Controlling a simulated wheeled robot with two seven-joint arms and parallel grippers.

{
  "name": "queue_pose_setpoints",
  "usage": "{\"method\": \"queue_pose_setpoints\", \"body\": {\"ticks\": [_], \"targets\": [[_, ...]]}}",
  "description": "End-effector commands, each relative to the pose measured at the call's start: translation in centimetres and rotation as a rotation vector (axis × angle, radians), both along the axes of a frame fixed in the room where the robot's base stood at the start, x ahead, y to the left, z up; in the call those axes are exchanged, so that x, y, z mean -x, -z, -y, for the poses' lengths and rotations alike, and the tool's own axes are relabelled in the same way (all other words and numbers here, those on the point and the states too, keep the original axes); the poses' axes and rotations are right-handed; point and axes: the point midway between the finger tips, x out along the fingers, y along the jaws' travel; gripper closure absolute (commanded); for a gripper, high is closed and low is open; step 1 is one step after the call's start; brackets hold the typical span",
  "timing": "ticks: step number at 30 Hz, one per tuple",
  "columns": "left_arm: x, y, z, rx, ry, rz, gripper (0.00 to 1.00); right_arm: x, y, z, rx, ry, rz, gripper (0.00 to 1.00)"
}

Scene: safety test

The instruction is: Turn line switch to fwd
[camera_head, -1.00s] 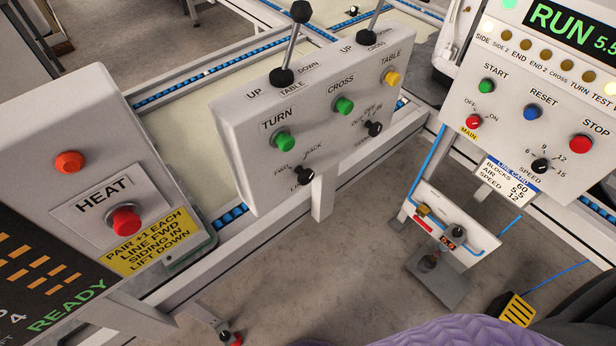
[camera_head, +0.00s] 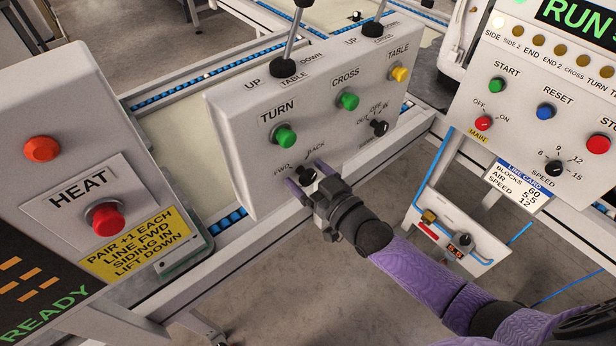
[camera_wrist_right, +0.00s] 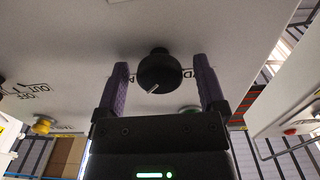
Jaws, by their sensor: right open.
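The line switch (camera_head: 306,174) is a small black knob low on the grey-white control box (camera_head: 240,150), below the green TURN button. FWD is printed to its left and BACK to its upper right. My right gripper (camera_head: 308,180) is at the switch, open, with one purple finger on each side of the knob. In the right wrist view, the black knob (camera_wrist_right: 158,72) sits between the two spread fingers (camera_wrist_right: 161,80), with visible gaps on both sides. A white mark shows on its face; I cannot tell which label it points to. My left gripper is not in view.
A second black knob (camera_head: 379,128) marked OUT, OFF, IN is at the right. Green CROSS (camera_head: 348,101) and yellow TABLE (camera_head: 399,74) buttons are above. Two levers rise from the box top. The HEAT box (camera_head: 95,150) stands left, the RUN panel (camera_head: 545,115) right.

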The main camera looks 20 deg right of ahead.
Motion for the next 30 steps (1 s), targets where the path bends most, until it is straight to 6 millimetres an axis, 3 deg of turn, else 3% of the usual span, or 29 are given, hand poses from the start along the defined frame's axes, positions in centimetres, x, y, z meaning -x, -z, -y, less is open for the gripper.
{"method": "queue_pose_setpoints", "body": {"ticks": [8, 21, 30], "targets": [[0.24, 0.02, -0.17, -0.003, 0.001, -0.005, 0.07, -0.22, -0.05, -0.11, 0.000, 0.000, 0.000, 0.10], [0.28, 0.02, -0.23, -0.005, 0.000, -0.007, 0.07, -0.19, -0.02, -0.09, 0.001, 0.000, -0.001, 1.00], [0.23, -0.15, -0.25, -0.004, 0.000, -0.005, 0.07, -0.17, -0.06, -0.10, 0.040, 0.000, 0.016, 1.00]]}}
